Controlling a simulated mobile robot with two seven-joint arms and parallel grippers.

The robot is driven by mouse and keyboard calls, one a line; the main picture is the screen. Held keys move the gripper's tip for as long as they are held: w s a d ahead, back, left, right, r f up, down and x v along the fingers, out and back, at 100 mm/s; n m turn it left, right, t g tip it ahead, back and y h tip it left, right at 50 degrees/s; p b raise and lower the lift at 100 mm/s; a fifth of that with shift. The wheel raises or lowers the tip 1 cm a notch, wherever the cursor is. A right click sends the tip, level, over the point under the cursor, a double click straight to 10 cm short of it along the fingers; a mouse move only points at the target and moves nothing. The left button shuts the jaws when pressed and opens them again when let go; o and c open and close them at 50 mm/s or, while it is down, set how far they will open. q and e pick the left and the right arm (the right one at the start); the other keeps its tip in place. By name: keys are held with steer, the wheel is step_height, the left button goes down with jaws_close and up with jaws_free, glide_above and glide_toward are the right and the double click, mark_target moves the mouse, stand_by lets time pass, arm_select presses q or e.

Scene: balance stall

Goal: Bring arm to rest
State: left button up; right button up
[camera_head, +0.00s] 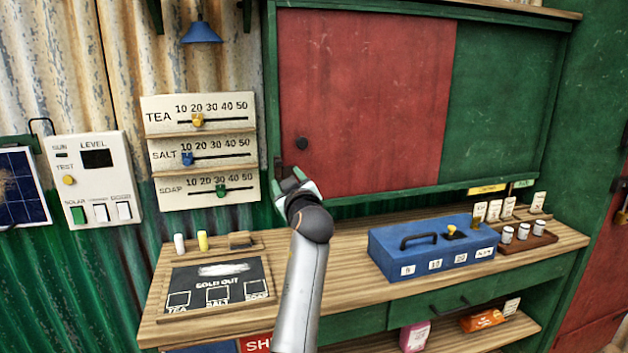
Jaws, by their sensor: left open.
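My left arm comes up from the bottom middle, with its left gripper (290,181) raised in front of the lower left corner of the red panel (368,90). The jaws are open and I see nothing between them. The gripper is just below the panel's small dark knob (302,143); I cannot tell whether it touches the panel or its frame. My right gripper is out of view.
The wooden counter (345,265) holds a sold-out chalkboard (217,284), a blue box with a handle (430,250) and a tray of small jars (526,245). Slider boards (200,150) and a level panel (97,178) are on the wall. Counter space between chalkboard and box is clear except for my arm.

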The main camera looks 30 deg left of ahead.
arm_select(q)
steer(key=s+d+f+m+h+p, duration=0.1)
steer(key=s+d+f+m+h, duration=0.25)
steer(key=f, duration=0.55)
steer(key=s+d+f+m+t+h+p, duration=0.15)
steer(key=d+f+m, duration=0.3)
steer(key=f, duration=0.55)
steer(key=s+d+f+m+h, duration=0.3)
steer(key=d+f+m+h, duration=0.15)
steer(key=f, duration=0.45)
steer(key=s+d+f+m+g+h, duration=0.1)
steer(key=s+d+f+h, duration=0.1)
steer(key=s+d+f, duration=0.3)
steer(key=s+d+f+m+g+h+p, duration=0.1)
steer(key=s+d+f, duration=0.4)
steer(key=s, duration=0.7)
steer(key=s+d+f+m+g+h+p, duration=0.1)
steer(key=s+d+f+m+g+h, duration=0.1)
steer(key=s, duration=0.7)
steer(key=d+f+h, duration=0.1)
steer(key=d+f, duration=0.1)
steer(key=d, duration=0.1)
steer(key=shift+f, duration=0.4)
steer(key=shift+m, duration=0.25)
steer(key=shift+c, duration=0.6)
steer(key=shift+a, duration=0.1)
